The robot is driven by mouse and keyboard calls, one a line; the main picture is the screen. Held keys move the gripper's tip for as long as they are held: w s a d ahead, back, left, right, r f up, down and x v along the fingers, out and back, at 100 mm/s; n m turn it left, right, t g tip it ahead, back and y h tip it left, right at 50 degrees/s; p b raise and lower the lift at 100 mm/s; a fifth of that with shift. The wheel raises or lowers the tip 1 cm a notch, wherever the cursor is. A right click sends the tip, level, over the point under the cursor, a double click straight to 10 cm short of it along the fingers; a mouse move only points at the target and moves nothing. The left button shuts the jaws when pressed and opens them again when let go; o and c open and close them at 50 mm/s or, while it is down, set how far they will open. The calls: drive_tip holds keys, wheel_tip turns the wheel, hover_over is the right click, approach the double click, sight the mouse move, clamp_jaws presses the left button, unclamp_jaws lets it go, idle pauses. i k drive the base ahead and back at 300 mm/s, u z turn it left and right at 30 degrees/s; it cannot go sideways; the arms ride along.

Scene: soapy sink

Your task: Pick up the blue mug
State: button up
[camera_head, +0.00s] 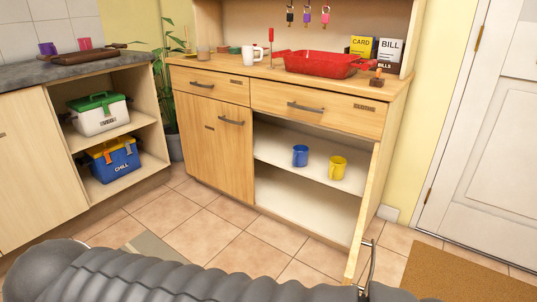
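The blue mug (300,156) stands upright on the middle shelf (275,152) inside the wooden cabinet, left of a yellow mug (338,167). The two mugs look slightly apart. The cabinet's right door (371,200) stands open and is seen nearly edge-on, with its handle low at the front. A grey ribbed part of my arm lies across the bottom of the view. My gripper is not in view.
The closed left door (215,143) covers the other half of the cabinet. A red basin (322,64) and a white mug (251,54) stand on top. Tiled floor (215,235) lies open in front. A brown mat (455,276) lies at right.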

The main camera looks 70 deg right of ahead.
sight(299, 158)
drive_tip(key=i, duration=1.4)
drive_tip(key=z, duration=2.15)
drive_tip(key=i, duration=2.35)
drive_tip(key=z, duration=3.75)
